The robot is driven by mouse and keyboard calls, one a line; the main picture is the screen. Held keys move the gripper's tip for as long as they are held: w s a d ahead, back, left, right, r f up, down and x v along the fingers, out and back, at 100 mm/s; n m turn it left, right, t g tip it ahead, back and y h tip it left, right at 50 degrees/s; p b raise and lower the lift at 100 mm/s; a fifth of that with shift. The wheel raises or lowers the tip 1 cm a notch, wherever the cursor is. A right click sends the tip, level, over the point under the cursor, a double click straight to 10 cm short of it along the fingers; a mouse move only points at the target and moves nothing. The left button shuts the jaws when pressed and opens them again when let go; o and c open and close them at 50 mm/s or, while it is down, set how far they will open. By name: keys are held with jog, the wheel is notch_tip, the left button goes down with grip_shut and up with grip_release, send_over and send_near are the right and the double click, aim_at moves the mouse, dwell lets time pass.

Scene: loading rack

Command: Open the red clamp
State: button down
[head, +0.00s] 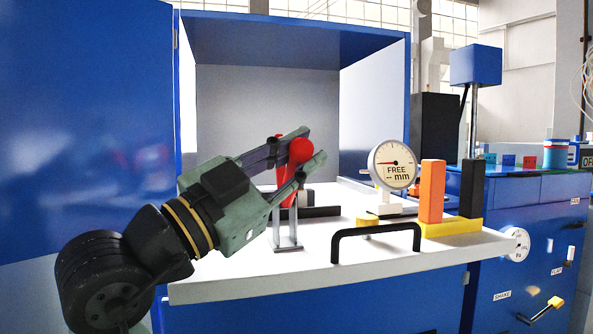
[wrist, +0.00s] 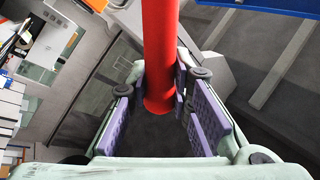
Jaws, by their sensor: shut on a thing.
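The red clamp (head: 301,151) stands on a grey bracket on the white tray, its red handle raised and ending in a round knob. My gripper (head: 306,147) is at the upper end of the handle, with one finger on each side of it. In the wrist view the red handle (wrist: 160,60) runs from the top down between the purple finger pads, and my gripper (wrist: 160,98) is shut on it. The lower part of the clamp is partly hidden behind my gripper in the head view.
The white tray (head: 230,285) juts from a blue cabinet, with a black handle (head: 375,232) at its front. A dial gauge (head: 393,165) and an orange block (head: 432,190) stand to the right. The blue door (head: 80,120) is open at left. A blue bench (head: 530,240) is at right.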

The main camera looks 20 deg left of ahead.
aim_at(292, 162)
jog(key=shift+s+d+f, duration=0.1)
dwell(0.4)
jog(key=c, duration=1.4)
grip_release()
jog(key=shift+c, duration=0.2)
jog(key=v, duration=0.5)
jog(key=s+a, duration=0.6)
jog(key=s, duration=0.4)
jog(key=shift+a, duration=0.15)
jog(key=shift+s, duration=0.1)
